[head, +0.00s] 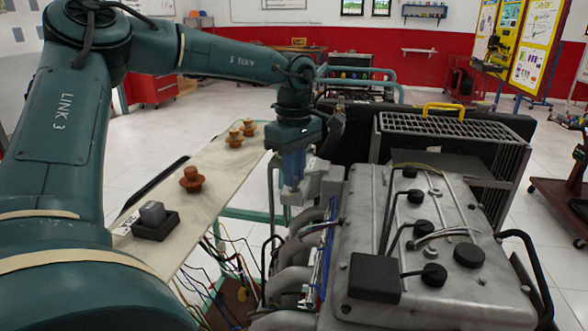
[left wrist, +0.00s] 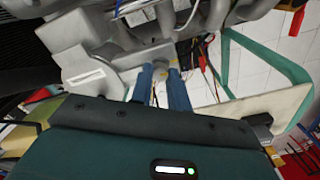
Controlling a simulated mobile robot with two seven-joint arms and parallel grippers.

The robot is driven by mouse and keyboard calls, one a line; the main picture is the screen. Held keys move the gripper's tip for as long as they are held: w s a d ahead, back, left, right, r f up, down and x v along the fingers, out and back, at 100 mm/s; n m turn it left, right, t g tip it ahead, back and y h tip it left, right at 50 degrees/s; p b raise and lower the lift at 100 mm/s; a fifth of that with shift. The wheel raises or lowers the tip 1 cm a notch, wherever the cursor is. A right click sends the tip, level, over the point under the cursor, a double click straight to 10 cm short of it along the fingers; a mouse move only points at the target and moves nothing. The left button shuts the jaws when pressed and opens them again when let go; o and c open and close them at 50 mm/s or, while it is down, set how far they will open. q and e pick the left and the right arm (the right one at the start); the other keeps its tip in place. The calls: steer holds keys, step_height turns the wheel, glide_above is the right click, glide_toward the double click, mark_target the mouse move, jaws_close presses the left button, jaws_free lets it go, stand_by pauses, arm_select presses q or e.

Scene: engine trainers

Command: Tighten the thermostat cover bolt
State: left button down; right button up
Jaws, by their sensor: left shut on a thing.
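My left gripper (head: 294,184) reaches down from its arm to the front of the grey engine (head: 440,260), with its blue fingers at the grey thermostat housing (head: 325,182). In the left wrist view the two blue fingers (left wrist: 161,72) are close together, with their tips against the grey casting (left wrist: 130,62). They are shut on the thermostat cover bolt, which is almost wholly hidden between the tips. How far the bolt is seated cannot be seen. My right gripper is not in view.
A pale board (head: 150,245) left of the engine carries a dark tray with a grey block (head: 152,213) and several orange-brown knobbed parts (head: 191,180). Loose coloured wires (head: 225,262) hang between board and engine. A radiator grille (head: 450,133) stands behind the engine.

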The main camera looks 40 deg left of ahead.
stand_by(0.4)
arm_select(q)
steer(key=c, duration=1.3)
jaws_free()
steer(key=shift+c, duration=0.2)
steer(key=shift+r, duration=0.1)
step_height(320, 180, up, 13)
